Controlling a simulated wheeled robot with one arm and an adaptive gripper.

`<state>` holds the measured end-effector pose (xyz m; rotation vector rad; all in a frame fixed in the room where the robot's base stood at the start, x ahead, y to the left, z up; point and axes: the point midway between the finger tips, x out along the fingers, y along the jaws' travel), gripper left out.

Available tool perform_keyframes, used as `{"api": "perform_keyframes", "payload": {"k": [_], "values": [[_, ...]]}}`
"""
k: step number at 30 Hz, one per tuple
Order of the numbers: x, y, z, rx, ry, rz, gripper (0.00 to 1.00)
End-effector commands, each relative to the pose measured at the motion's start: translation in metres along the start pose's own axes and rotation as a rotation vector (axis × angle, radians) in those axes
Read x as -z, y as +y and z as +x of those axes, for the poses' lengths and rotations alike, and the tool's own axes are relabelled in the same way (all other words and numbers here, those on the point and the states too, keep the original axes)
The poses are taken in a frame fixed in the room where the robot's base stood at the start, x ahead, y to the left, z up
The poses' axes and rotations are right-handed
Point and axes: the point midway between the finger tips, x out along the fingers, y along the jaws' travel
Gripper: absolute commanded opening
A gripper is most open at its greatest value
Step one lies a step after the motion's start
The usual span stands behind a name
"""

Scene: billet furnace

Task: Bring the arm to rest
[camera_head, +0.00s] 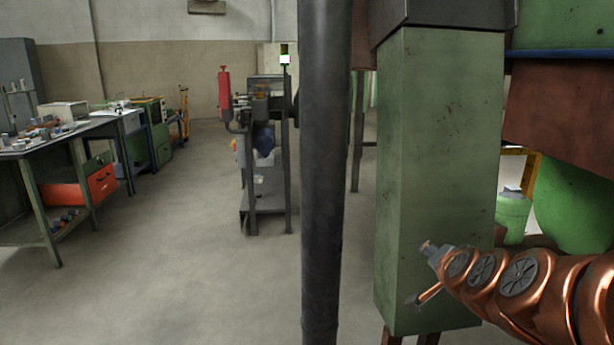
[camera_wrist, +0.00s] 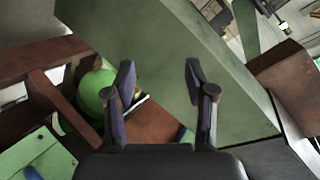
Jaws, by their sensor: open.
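My arm (camera_head: 520,278) shows in the head view as copper-coloured links with dark round joint caps. It reaches in from the lower right, and its small grey end parts overlap the green column (camera_head: 440,150) in the picture. In the wrist view, my gripper (camera_wrist: 160,74) is open, with its two dark fingers apart and nothing between them. Beyond the fingers is the large green face of what looks like the same column (camera_wrist: 175,60), tilted in this view. I cannot tell how far the fingertips are from it.
A dark vertical pole (camera_head: 326,170) stands left of the column. A grey machine stand with a red cylinder (camera_head: 224,95) is behind. A workbench (camera_head: 90,125) with a red drawer unit (camera_head: 100,183) is at left. The floor between is clear. A green rounded vessel (camera_head: 575,205) is at right.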

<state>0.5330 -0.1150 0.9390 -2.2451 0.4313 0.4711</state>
Motion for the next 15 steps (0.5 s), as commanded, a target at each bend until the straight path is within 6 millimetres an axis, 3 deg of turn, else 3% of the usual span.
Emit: {"api": "perform_keyframes", "payload": {"k": [1, 6, 9, 15], "values": [[-0.024, -0.003, -0.004, -0.003, -0.075, -0.048, 0.55], [-0.105, 0.006, -0.029, -0.041, -0.345, -0.223, 0.55], [-0.147, 0.021, -0.053, -0.075, -0.499, -0.326, 0.55], [-0.208, 0.063, -0.112, -0.169, -0.791, -0.527, 0.55]]}}
